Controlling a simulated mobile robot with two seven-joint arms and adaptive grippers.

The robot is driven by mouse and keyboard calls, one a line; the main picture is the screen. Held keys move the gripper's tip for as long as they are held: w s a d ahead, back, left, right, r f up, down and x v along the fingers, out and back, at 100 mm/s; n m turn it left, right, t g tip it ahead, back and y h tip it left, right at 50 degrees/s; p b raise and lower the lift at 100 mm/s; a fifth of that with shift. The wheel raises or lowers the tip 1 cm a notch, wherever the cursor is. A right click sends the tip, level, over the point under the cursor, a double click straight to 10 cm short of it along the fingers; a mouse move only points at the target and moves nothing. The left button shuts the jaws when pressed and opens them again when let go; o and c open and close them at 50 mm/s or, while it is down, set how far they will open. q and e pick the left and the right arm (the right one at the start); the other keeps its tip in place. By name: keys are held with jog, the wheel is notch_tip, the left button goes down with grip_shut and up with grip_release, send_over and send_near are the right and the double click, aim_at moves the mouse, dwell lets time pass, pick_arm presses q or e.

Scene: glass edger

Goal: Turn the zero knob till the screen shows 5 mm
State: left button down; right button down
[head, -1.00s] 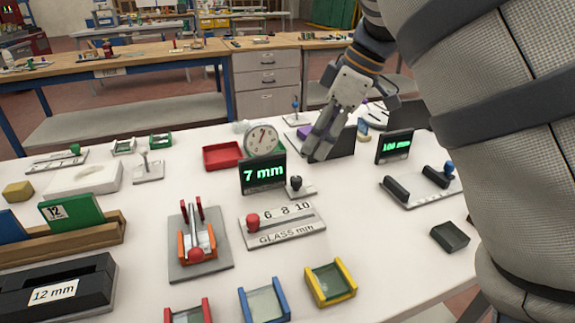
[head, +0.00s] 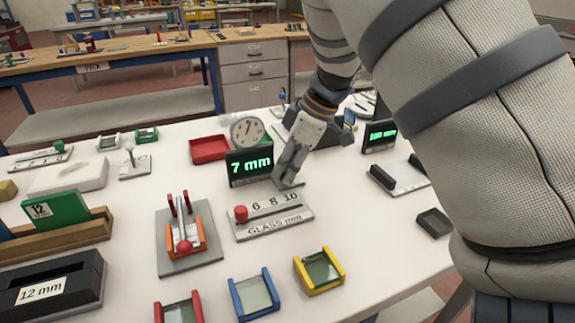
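The small black screen (head: 249,166) stands left of centre in the head view and reads 7 mm in green. My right gripper (head: 285,179) points down just right of the screen. Its fingertips are at the spot where the dark knob stood in the earlier view, so they hide the knob. I cannot tell whether the fingers are closed on it or only around or above it. My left gripper is not in view.
In front of the screen lies the GLASS mm plate (head: 270,222) with a red knob (head: 241,214). A lever fixture (head: 190,236) stands to its left. A second screen (head: 379,135) is at the right. A red tray (head: 208,149) and a dial (head: 246,131) stand behind.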

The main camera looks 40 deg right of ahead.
jog(key=shift+n, duration=0.3)
jog(key=n+g, duration=0.1)
jog(key=n, duration=0.1)
jog(key=n+g+y, duration=0.1)
jog(key=n, duration=0.2)
jog(key=shift+w+d+n, duration=0.15)
jog(key=shift+d+n, duration=0.05)
jog(key=shift+n, duration=0.1)
jog(key=n+g, duration=0.1)
jog(key=n, duration=0.1)
jog(key=n+g, duration=0.1)
jog(key=n, duration=0.2)
jog(key=shift+w+y, duration=0.2)
jog(key=shift+y, duration=0.2)
jog(key=shift+n, duration=0.4)
jog(key=c, duration=1.4)
grip_release()
